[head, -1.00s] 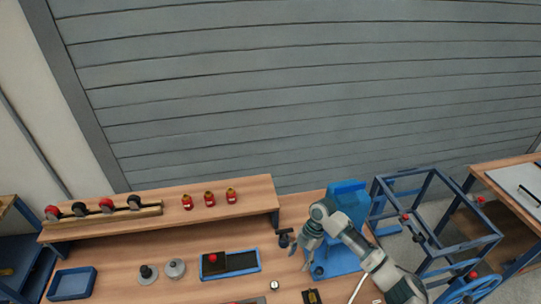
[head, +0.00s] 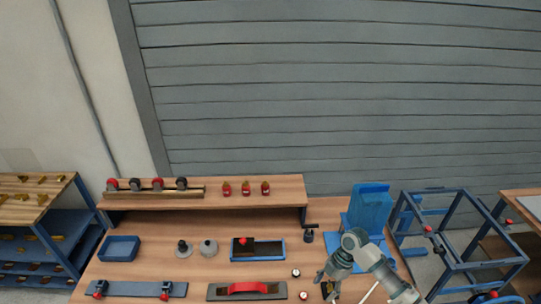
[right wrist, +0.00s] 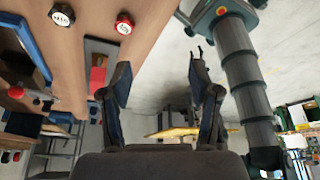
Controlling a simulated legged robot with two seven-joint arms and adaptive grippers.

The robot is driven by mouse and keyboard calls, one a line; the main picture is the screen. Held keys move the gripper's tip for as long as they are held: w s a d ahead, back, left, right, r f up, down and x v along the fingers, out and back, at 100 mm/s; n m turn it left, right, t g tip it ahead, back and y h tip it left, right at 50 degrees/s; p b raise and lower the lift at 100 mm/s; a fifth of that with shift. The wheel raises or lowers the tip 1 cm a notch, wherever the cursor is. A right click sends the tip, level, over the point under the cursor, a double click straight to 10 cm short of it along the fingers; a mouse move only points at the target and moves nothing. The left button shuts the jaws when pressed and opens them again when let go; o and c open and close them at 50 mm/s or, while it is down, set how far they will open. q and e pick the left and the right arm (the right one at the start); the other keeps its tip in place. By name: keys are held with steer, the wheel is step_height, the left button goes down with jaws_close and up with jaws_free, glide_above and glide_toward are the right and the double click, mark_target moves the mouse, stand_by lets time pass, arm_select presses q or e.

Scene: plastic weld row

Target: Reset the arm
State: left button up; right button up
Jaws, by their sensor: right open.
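My right arm and gripper (head: 328,282) show at the lower right in the head view, over the right front part of the wooden workbench (head: 215,269). In the right wrist view the gripper's two fingers (right wrist: 160,85) stand wide apart with nothing between them. A dark small thing (head: 329,290) lies partly hidden by the gripper in the head view; I cannot tell if they touch. My left gripper is not in either view.
A blue-edged tray (head: 273,248), a red-handled float (head: 247,289) and a blue bin (head: 119,248) lie on the bench. A raised shelf (head: 215,208) runs behind.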

steer(key=s+a+f+m+t, duration=0.1)
steer(key=s+a+f+m, duration=0.4)
steer(key=s, duration=0.3)
steer(key=s+a+f+m+t, duration=0.2)
steer(key=s+a+f+m, duration=0.15)
steer(key=s+f, duration=0.35)
steer(key=s+d+m+t+h, duration=0.3)
steer(key=s+d+m+h, duration=0.1)
steer(key=s+d+m, duration=0.8)
step_height(320, 180, down, 24)
steer(key=s+a+m+g, duration=0.1)
steer(key=s+g, duration=0.1)
steer(key=s, duration=0.1)
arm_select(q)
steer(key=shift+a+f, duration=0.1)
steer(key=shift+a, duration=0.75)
arm_select(e)
steer(key=s+d+f, duration=0.3)
steer(key=s+f, duration=1.4)
steer(key=s, duration=0.1)
steer(key=shift+g, duration=0.4)
